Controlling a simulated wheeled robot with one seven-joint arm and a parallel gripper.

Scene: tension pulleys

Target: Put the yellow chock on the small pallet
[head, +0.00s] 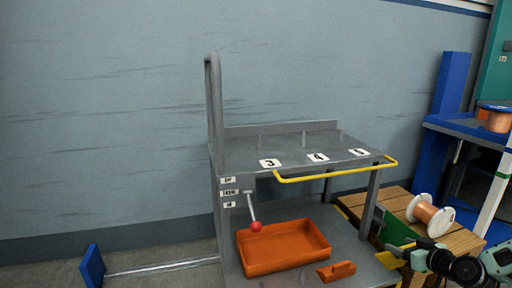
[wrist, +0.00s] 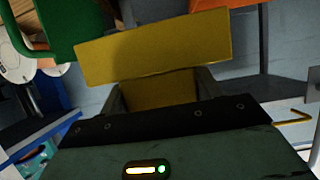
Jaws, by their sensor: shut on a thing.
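My gripper (head: 408,253) is at the lower right of the head view, shut on the yellow chock (head: 389,261). The chock is held in front of the grey cart's lower right corner. In the wrist view the chock (wrist: 155,47) is a broad yellow piece across the fingertips, with part of it between the two fingers. A slatted wooden surface (head: 382,203) stands behind my gripper at the right; it may be the small pallet, but I cannot be sure. My gripper hides part of it.
A copper spool (head: 430,214) lies on the wood, with a green panel (head: 400,234) at its side. The grey cart (head: 240,152) carries an orange tray (head: 283,247), a small orange block (head: 336,271) and a yellow rail (head: 335,172). A blue rack (head: 452,85) stands right.

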